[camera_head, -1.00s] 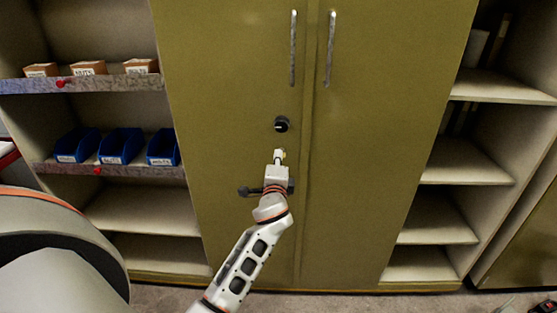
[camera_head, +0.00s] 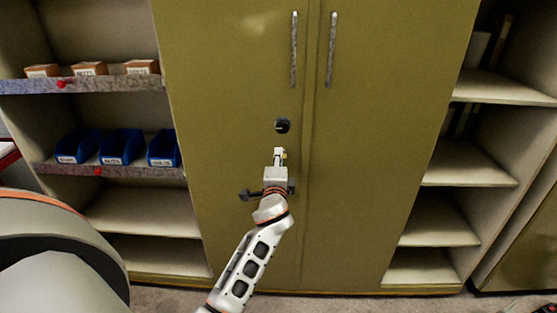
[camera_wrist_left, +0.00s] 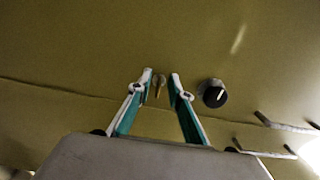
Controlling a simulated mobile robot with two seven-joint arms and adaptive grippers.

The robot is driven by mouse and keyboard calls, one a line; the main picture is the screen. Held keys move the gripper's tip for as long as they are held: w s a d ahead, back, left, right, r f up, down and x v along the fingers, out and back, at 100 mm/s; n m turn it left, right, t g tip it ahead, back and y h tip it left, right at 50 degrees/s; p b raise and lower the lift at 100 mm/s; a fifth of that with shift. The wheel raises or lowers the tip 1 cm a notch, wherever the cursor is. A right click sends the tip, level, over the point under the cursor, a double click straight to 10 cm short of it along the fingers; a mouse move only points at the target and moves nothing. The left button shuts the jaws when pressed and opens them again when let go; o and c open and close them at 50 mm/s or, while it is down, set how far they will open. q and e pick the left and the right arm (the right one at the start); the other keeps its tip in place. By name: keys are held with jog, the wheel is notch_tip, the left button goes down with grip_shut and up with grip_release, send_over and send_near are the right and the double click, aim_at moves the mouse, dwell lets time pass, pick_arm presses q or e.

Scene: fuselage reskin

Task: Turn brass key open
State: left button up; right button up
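The small brass key (camera_wrist_left: 160,86) shows in the left wrist view on the olive cabinet door (camera_head: 235,70), between the fingertips of my left gripper (camera_wrist_left: 161,77). The gripper is open, with a narrow gap on each side of the key. In the head view my left gripper (camera_head: 280,155) is at the left door, below a round black knob (camera_head: 282,126) with a pale mark. A yellowish bit of the key (camera_head: 285,155) shows beside the fingers. The knob is right of the fingers in the wrist view (camera_wrist_left: 214,94). My right gripper is not in view.
Two long metal door handles (camera_head: 294,48) (camera_head: 330,48) stand above, on either side of the door seam. Shelves at left hold blue bins (camera_head: 121,146) and small brown boxes (camera_head: 89,69). Mostly empty shelves (camera_head: 440,218) are at right. Both doors are shut.

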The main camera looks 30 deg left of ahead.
pick_arm(q)
jog(key=shift+d, duration=0.1)
jog(key=v, duration=1.2)
